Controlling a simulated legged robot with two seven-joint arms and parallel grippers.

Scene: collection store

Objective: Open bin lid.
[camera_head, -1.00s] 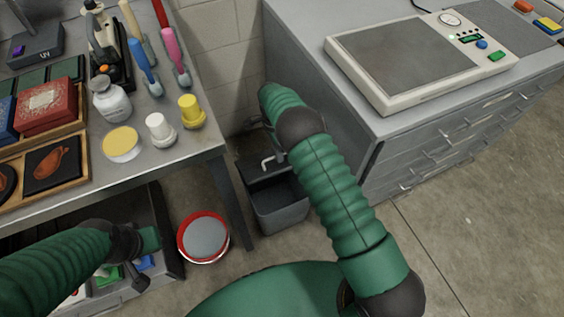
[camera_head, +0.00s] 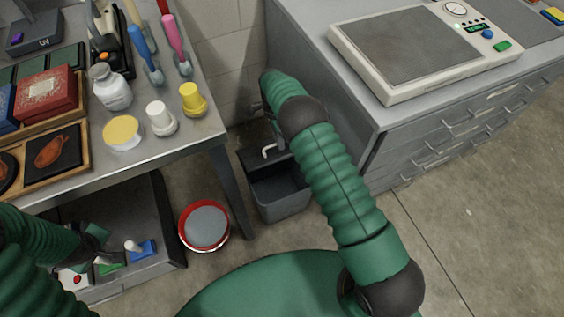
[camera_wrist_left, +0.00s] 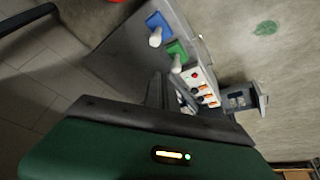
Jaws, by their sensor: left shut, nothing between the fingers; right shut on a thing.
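The dark grey bin (camera_head: 280,202) stands on the floor between the table and the grey cabinet. Its lid (camera_head: 252,158) is tilted up at the back, and part of the bin's inside shows. A white handle (camera_head: 268,150) is on the lid. My right arm reaches over the bin; its gripper (camera_head: 274,132) is mostly hidden behind the forearm, shut at the lid's handle. The exact contact is hidden.
A red-rimmed bucket (camera_head: 205,227) stands left of the bin. The table (camera_head: 190,145) holds jars, brushes and trays. The cabinet (camera_head: 420,150) carries a flat device (camera_head: 415,50). Floor at right is clear.

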